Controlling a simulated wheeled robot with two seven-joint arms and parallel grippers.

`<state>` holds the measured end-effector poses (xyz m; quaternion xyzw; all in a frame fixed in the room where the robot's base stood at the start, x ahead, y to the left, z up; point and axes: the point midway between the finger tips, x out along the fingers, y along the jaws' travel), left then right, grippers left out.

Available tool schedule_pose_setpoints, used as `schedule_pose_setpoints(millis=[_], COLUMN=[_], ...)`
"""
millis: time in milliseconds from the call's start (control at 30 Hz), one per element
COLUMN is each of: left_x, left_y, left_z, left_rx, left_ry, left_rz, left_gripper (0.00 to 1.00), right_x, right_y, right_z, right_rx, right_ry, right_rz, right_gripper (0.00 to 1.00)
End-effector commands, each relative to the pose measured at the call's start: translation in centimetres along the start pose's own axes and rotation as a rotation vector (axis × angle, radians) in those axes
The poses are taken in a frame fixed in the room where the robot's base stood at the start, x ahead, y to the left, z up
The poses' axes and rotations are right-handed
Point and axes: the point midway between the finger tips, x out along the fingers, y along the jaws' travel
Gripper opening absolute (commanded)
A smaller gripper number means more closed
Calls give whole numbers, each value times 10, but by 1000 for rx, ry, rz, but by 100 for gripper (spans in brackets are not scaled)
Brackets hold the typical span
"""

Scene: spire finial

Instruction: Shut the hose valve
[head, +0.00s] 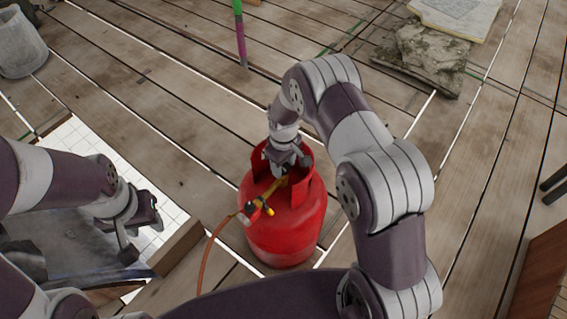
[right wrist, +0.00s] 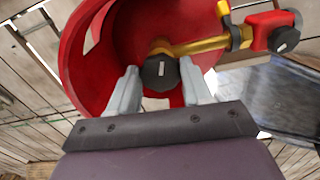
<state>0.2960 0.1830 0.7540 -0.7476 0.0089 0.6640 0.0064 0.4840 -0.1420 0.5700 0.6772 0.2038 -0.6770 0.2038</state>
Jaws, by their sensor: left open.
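A red gas cylinder (head: 285,228) stands upright on the plank floor. An orange hose (head: 208,252) runs from its brass valve fitting (head: 261,207). In the right wrist view, a black knob (right wrist: 161,72) sits inside the red collar (right wrist: 84,55), on a brass pipe (right wrist: 203,46) leading to a red fitting (right wrist: 272,32). My right gripper (head: 287,168) reaches into the collar from above. In its wrist view, its fingers (right wrist: 160,88) stand apart on either side of the knob, with small gaps showing. My left gripper (head: 140,225) is open and empty, left of the cylinder.
A grey bucket (head: 20,42) stands at the upper left. A green and purple post (head: 240,32) rises behind the cylinder. Stone blocks (head: 425,55) lie at the upper right. White tiles (head: 80,150) and a wooden edge (head: 176,247) are near my left gripper.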

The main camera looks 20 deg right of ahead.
Motion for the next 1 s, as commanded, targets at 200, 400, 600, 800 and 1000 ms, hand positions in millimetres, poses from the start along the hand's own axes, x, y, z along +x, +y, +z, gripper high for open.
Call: schedule_pose_setpoints(millis=[200, 400, 600, 800, 1000], left_x=[0, -3, -12, -22, -31], left_y=[0, 0, 0, 0, 0], left_z=[0, 0, -1, -3, -4], left_rx=[0, 0, 0, 0, 0], left_ry=[0, 0, 0, 0, 0], left_rz=[0, 0, 0, 0, 0], left_gripper=[43, 43, 43, 43, 43], right_x=[0, -1, -2, -3, -3], right_y=[0, 0, -1, -2, -2], right_z=[0, 0, 0, 0, 0], right_rx=[1, 35, 144, 318, 509], right_ry=[0, -1, -2, -2, -2], right_rz=[0, 0, -1, -1, 0], right_gripper=[19, 19, 19, 19, 19])
